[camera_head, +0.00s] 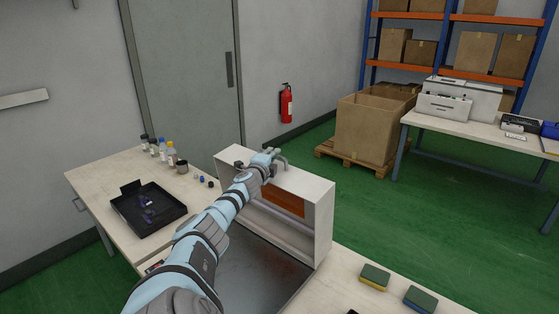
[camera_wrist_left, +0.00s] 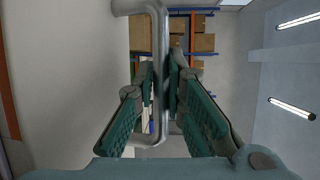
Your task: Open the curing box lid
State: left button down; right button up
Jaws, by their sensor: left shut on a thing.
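The curing box stands on the light table, with its dark metal base (camera_head: 255,268) bare. Its white lid (camera_head: 321,222) stands raised, roughly upright, its inner side with an orange panel (camera_head: 283,203) and pale tubes facing me. My left gripper (camera_head: 268,162) is at the top of the lid, shut on the grey metal lid handle (camera_head: 281,163). In the left wrist view the handle (camera_wrist_left: 159,60) runs between the fingers of the left gripper (camera_wrist_left: 162,85). My left arm hides part of the lid and base. My right gripper is not in view.
A black tray (camera_head: 133,226) with small items lies left of the box. Several small bottles (camera_head: 162,151) stand behind it. Two sponges (camera_head: 374,277) lie on the right. A grey door, a fire extinguisher (camera_head: 286,104), cartons and shelving are beyond.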

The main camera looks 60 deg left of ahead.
pick_arm(q)
jog(key=shift+w+a+f, duration=0.15)
jog(key=shift+w+a, duration=0.05)
jog(key=shift+w, duration=0.35)
jog(key=c, duration=1.7)
grip_release()
jog(key=shift+s, duration=0.1)
jog(key=shift+o, duration=0.2)
